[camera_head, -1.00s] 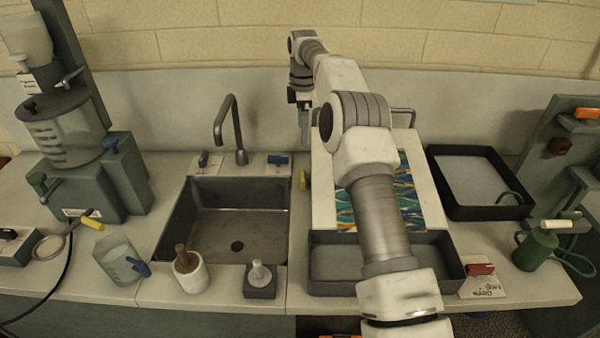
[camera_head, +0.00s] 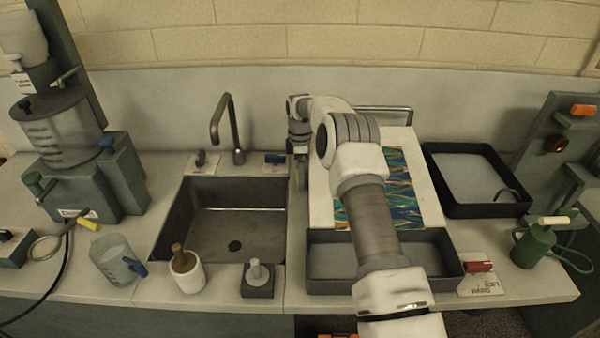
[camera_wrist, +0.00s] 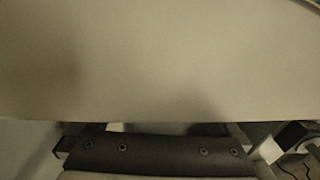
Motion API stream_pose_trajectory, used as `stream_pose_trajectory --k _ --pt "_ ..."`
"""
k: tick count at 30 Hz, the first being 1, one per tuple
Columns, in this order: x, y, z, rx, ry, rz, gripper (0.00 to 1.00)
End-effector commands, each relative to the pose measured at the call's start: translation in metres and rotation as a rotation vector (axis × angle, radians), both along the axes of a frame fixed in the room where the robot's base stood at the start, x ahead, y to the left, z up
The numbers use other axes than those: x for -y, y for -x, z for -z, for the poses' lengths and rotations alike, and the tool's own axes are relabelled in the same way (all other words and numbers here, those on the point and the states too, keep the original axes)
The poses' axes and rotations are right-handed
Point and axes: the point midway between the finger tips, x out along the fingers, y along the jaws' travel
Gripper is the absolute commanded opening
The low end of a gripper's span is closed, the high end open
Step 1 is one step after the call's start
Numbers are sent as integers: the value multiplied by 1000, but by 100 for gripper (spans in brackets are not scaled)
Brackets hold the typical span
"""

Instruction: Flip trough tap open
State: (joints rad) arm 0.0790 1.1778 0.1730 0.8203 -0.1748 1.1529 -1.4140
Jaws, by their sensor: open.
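The long black trough (camera_head: 462,283) lies at the front of the bench, right of the sink. A red lever (camera_head: 478,267) sits on a pale labelled plate (camera_head: 484,286) at its right end; the label is too small to read. My arm crosses over the trough and hides its middle. My gripper (camera_head: 300,178) is far back from the red lever, beside the sink's back right corner, and small in the head view. In the wrist view my open gripper (camera_wrist: 165,145) has its fingers apart at the bottom edge, with nothing seen between them and a plain pale surface filling the view.
A patterned sheet (camera_head: 405,190) lies on a pale board (camera_head: 424,180). A black tray (camera_head: 476,210) and a green sprayer (camera_head: 534,245) stand to the right. A mortar (camera_head: 188,277) stands front left.

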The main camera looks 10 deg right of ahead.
Motion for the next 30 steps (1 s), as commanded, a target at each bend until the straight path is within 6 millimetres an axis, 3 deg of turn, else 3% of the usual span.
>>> stream_pose_trajectory --k 8,20,30 --pt "0 0 2 -1 0 0 100" --pt "0 0 2 -1 0 0 34" --pt "0 0 2 -1 1 113 34"
